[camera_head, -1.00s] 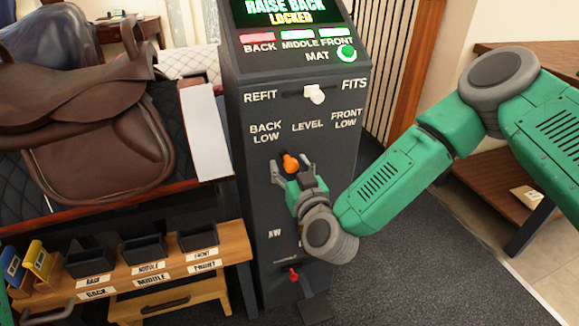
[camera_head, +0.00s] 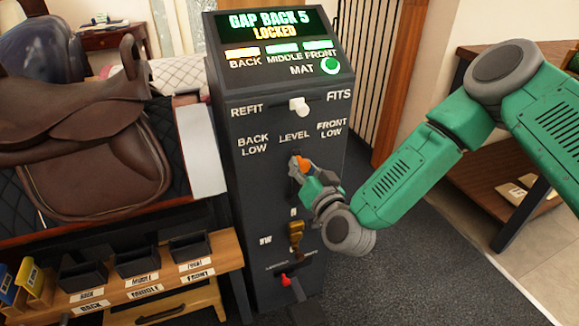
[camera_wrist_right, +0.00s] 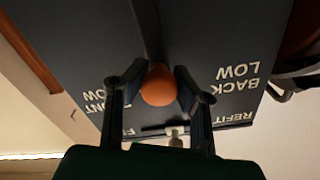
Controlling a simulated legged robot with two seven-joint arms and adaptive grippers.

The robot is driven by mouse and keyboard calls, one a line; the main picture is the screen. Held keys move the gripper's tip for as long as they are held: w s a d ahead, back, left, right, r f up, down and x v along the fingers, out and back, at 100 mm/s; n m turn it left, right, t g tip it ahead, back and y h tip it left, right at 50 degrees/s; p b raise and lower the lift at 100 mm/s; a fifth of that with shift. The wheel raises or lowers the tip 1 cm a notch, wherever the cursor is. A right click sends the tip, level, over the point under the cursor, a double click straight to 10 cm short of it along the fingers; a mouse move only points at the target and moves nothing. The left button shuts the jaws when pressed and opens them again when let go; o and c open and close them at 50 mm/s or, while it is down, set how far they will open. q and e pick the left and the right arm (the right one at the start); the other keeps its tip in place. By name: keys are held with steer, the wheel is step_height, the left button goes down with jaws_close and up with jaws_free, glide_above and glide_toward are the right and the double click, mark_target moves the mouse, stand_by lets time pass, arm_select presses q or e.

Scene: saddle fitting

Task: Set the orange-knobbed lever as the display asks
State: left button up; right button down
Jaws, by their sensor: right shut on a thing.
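The lever's orange knob (camera_head: 302,163) is on the dark control column (camera_head: 277,205), roughly below the LEVEL label. My right gripper (camera_head: 304,167) is shut on the knob. In the right wrist view the orange knob (camera_wrist_right: 158,86) sits between the two fingers of my gripper (camera_wrist_right: 153,88). The fingers hide part of the lever and its slot. The display (camera_head: 268,28) reads GAP BACK 5 and LOCKED. Its BACK light is amber, and the MIDDLE and FRONT lights are green. My left gripper is not in view.
A white knob (camera_head: 299,106) stands between REFIT and FITS. Below my gripper are a brass-coloured handle (camera_head: 296,232) and a red lever (camera_head: 286,280). A brown saddle (camera_head: 95,140) is at left, above a wooden stand with black bins (camera_head: 137,262).

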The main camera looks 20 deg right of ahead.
steer(key=shift+d, duration=0.15)
steer(key=c, duration=1.2)
jaws_free()
steer(key=shift+s, duration=0.1)
steer(key=shift+s, duration=0.25)
steer(key=s, duration=1.1)
steer(key=shift+s+d+f, duration=0.1)
steer(key=shift+s+d, duration=0.05)
steer(key=shift+d, duration=0.05)
